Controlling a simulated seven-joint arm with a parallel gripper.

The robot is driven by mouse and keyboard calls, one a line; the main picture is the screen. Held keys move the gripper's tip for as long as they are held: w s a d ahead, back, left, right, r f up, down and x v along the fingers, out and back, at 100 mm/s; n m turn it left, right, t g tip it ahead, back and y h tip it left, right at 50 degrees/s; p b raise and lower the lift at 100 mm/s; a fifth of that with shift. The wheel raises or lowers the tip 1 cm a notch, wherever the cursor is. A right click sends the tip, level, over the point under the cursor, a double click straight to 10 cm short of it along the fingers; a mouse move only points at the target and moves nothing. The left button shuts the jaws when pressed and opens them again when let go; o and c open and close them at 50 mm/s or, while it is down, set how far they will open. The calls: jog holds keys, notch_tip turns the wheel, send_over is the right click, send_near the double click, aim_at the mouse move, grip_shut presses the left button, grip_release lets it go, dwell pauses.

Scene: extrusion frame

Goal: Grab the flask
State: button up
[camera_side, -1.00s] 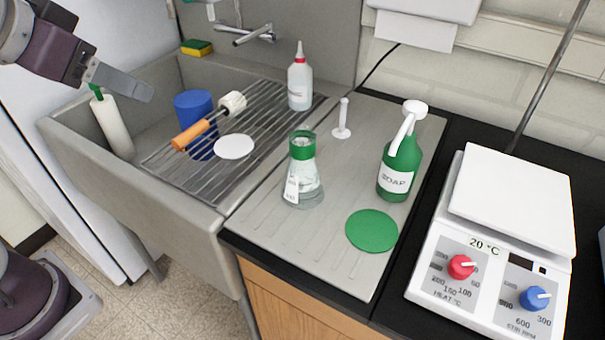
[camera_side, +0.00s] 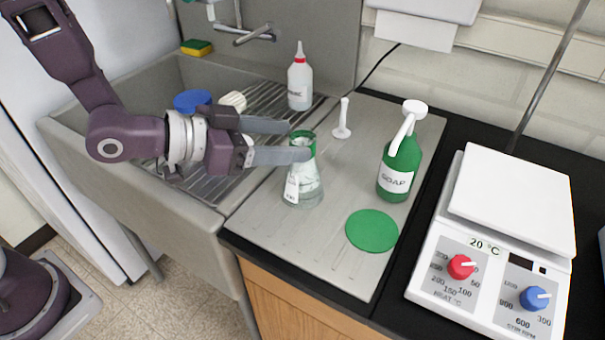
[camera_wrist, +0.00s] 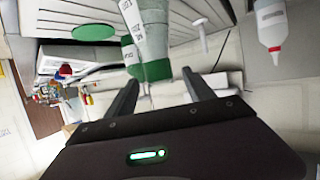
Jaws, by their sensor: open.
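The flask (camera_side: 306,184) is a clear conical vessel with a green band at its neck and a white label. It stands upright on the grey ribbed drainboard. My gripper (camera_side: 298,141) is open and level with the flask's neck. In the side view, the nearer finger passes in front of the neck and hides part of the green band. The farther fingertip ends just left of the neck. In the wrist view the flask's green-banded neck (camera_wrist: 158,70) lies between the two fingertips of my gripper (camera_wrist: 160,80). I cannot tell whether either finger touches it.
A green soap bottle (camera_side: 398,172) with a white pump stands right of the flask, and a green disc (camera_side: 371,231) lies in front. A white stand (camera_side: 342,122) and a red-capped bottle (camera_side: 300,84) are behind. A hotplate (camera_side: 495,245) is at right. The sink (camera_side: 75,135) is left.

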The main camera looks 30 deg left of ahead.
jog(key=x, duration=0.6)
jog(key=shift+w+d+f, duration=0.2)
jog(key=shift+f, duration=0.05)
grip_shut()
